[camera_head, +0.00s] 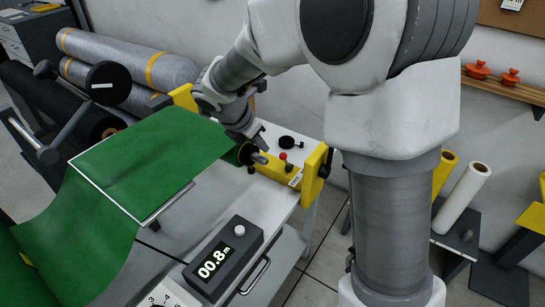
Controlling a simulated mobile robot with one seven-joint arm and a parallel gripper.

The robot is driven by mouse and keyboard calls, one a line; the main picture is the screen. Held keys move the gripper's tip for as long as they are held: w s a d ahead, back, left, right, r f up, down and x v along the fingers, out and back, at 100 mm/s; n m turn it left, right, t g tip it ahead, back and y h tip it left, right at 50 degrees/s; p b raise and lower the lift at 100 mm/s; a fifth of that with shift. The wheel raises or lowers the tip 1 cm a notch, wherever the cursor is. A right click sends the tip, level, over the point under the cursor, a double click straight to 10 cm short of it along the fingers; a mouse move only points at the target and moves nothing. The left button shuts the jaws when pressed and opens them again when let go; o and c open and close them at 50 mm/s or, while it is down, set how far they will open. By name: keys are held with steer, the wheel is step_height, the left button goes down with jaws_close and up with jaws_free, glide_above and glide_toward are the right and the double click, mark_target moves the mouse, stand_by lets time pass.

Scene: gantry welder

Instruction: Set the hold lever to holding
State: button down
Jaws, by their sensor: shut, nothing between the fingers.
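My gripper (260,158) is shut and empty, small in the picture, at the right edge of the green sheet beside a yellow bar (273,167). My wrist partly hides what is around the fingertips. I cannot tell for certain which part is the hold lever. A small red knob (283,157) and a black round-ended part (291,142) are just right of my gripper. I cannot tell whether my gripper touches either. No lever position marking can be read here.
The green sheet (150,165) covers a flat plate over the grey worktop (205,215). A meter box (222,258) showing 00.8 m stands in front. A black disc-ended handle (108,84) and grey rolls (125,60) are at left. Yellow and white rolls (466,195) stand at right.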

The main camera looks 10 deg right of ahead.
steer(key=b, duration=0.2)
glide_toward(285, 161)
step_height(285, 161, down, 5)
steer(key=shift+w+d+r, duration=0.15)
steer(key=shift+w, duration=0.2)
steer(key=shift+r+p, duration=0.2)
steer(key=shift+p, duration=0.3)
steer(key=shift+w+d+p, duration=0.15)
steer(key=shift+p, duration=0.45)
